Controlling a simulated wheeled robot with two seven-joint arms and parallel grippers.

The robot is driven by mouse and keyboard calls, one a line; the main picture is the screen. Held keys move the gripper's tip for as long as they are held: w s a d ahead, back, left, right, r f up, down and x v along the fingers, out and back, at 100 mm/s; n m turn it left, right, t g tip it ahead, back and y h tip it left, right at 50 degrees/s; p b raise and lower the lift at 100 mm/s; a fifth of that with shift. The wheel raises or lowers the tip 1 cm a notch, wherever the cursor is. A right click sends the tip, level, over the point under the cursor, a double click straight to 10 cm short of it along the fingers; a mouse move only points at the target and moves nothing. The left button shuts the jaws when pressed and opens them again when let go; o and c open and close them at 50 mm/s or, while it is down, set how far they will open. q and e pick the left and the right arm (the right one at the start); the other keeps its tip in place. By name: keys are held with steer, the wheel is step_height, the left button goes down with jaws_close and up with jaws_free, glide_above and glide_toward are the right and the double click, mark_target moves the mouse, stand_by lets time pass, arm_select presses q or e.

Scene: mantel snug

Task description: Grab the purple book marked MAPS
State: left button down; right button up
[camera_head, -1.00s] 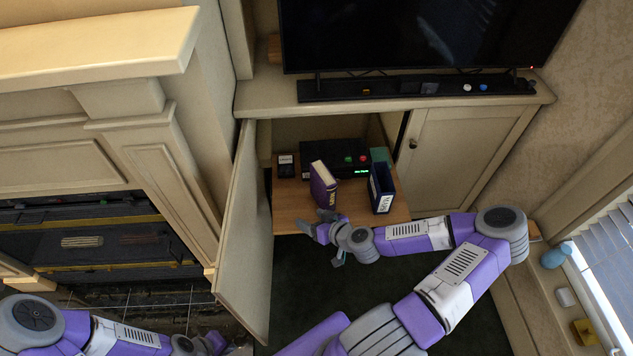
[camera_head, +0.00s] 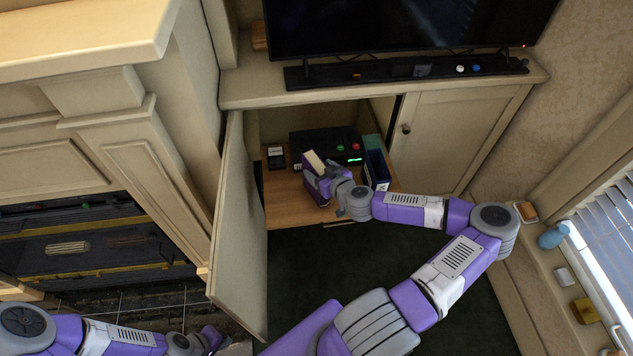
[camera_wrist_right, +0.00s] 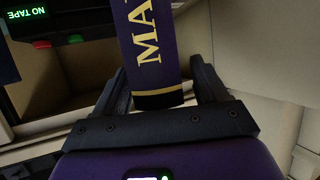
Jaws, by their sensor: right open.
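The purple book (camera_head: 311,180) stands upright on the wooden shelf in the open cabinet, its cream page edges showing on top. In the right wrist view the book's dark purple spine (camera_wrist_right: 151,50) shows gold letters "MA"; the rest is cut off. My right gripper (camera_head: 328,179) is at the front of the book and partly hides it. In the right wrist view its open fingers (camera_wrist_right: 160,85) lie on either side of the spine, with no clear grip on it. My left gripper (camera_head: 207,343) is low at the left, its fingers too unclear to read.
A dark blue box-like item (camera_head: 376,167) stands right of the book. A black device (camera_head: 345,142) with red and green buttons sits behind. The open cabinet door (camera_head: 236,240) stands to the left; the shut door (camera_head: 447,145) is at right.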

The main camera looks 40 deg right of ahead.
steer(key=shift+w, duration=0.1)
jaws_close()
stand_by(0.4)
